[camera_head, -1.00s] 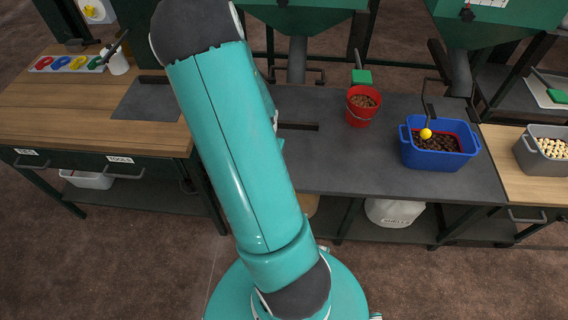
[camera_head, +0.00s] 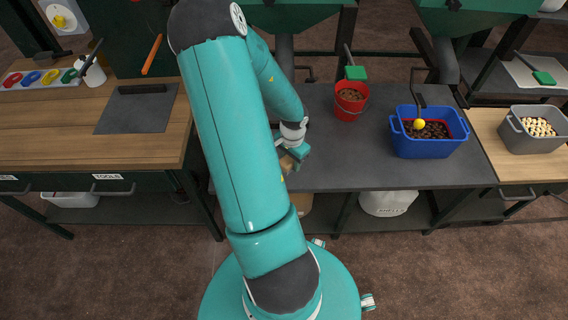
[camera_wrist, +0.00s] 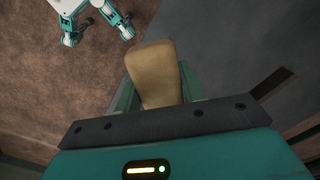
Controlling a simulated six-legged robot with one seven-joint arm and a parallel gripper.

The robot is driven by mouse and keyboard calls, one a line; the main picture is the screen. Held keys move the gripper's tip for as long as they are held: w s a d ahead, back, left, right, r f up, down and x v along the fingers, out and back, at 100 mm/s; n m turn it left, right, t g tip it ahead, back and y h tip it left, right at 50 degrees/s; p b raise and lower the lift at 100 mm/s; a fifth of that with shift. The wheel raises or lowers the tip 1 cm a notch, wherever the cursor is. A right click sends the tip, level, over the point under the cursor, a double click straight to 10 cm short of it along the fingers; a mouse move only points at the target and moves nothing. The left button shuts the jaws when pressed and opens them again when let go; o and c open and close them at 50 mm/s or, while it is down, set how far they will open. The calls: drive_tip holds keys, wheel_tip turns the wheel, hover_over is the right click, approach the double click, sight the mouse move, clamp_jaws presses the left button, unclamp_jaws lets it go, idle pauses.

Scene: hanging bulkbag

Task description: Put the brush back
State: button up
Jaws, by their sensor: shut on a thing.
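My gripper (camera_head: 297,152) is low over the front left part of the dark grey bench, partly behind my upper arm in the head view. It is shut on a tan, wood-coloured piece, which I take to be the brush (camera_wrist: 156,72). In the wrist view this piece stands between the two green fingers, with its rounded end showing. A bit of it shows below the gripper in the head view (camera_head: 287,163). Its bristles cannot be made out.
A red bucket (camera_head: 348,107) and a blue tub (camera_head: 428,147) with a yellow-ended tool stand on the grey bench (camera_head: 350,165). A grey tub (camera_head: 515,138) stands farther right. An orange tool (camera_head: 152,55) is at the back left.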

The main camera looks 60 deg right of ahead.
drive_tip(key=w+d+f, duration=0.1)
drive_tip(key=f, duration=0.1)
drive_tip(key=w+d+f, duration=0.1)
drive_tip(key=f, duration=0.1)
drive_tip(key=w+d+f, duration=0.1)
drive_tip(key=f, duration=0.1)
drive_tip(key=shift+w+d, duration=0.25)
drive_tip(key=shift+w, duration=0.1)
drive_tip(key=shift+f, duration=1.5)
drive_tip(key=shift+f, duration=0.35)
drive_tip(key=o, duration=1.2)
drive_tip(key=shift+a+f, duration=0.1)
drive_tip(key=shift+o, duration=0.4)
wheel_tip(320, 180, up, 13)
drive_tip(key=shift+d, duration=0.3)
